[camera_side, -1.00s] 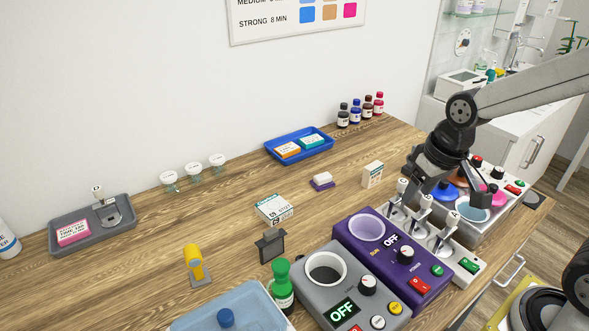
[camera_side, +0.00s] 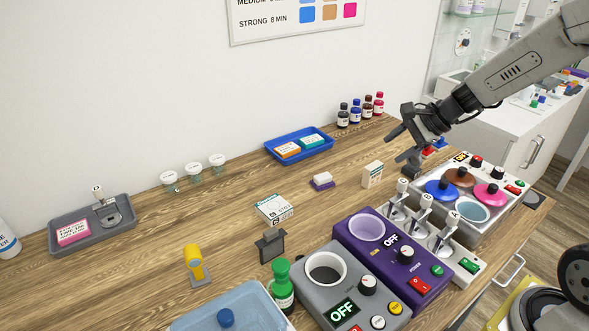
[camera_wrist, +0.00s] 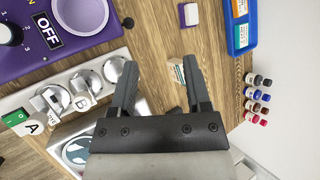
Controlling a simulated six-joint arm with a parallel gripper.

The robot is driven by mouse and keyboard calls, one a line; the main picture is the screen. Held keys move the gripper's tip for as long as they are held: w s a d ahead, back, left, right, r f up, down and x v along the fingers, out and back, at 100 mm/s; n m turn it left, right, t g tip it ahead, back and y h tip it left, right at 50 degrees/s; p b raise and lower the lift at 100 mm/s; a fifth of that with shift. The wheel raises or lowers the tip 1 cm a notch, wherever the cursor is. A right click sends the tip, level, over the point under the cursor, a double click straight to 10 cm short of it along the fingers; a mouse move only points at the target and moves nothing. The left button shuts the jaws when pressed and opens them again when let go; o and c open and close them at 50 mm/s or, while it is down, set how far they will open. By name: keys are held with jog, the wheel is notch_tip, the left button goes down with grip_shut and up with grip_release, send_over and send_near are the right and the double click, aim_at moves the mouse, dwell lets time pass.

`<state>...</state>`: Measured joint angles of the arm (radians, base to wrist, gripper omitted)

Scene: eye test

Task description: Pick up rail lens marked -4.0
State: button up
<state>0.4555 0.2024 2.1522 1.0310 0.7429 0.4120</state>
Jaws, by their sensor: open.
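No lens with a readable -4.0 mark shows in either view. A white rail-like stand (camera_side: 466,263) holds three silver and white holders, one of them (camera_side: 443,238) at its near end. In the wrist view two holders have tags A (camera_wrist: 33,127) and B (camera_wrist: 83,101); no number on them can be read. My gripper (camera_side: 393,149) is open and empty, above the table beyond the stand, its fingers pointing left in the side view. In the wrist view my gripper (camera_wrist: 160,62) has table and part of a small white box (camera_wrist: 177,73) between and beyond its fingers.
A purple unit (camera_side: 400,280) and a grey unit (camera_side: 375,313), both reading OFF, stand in front. A bath with coloured lids (camera_side: 461,176) is at right. A blue tray (camera_side: 325,147) and several bottles (camera_side: 356,112) are at the back.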

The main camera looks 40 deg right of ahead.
jog(key=w+d+m+t+h, duration=0.1)
jog(key=w+d+m+t, duration=0.35)
jog(key=d+m, duration=0.55)
jog(key=m+t+h, duration=0.3)
jog(key=m, duration=0.3)
send_over(414, 161)
jog(key=s, duration=0.3)
jog(key=shift+m+h, duration=0.3)
jog(key=shift+m, duration=0.1)
jog(key=shift+w+d+f, duration=0.1)
jog(key=shift+d+f, duration=0.15)
jog(key=shift+f, duration=1.05)
jog(key=shift+w+d+f, duration=0.1)
jog(key=shift+d+f, duration=0.1)
jog(key=shift+f, duration=1.05)
jog(key=shift+f, duration=0.1)
jog(key=shift+f, duration=2.8)
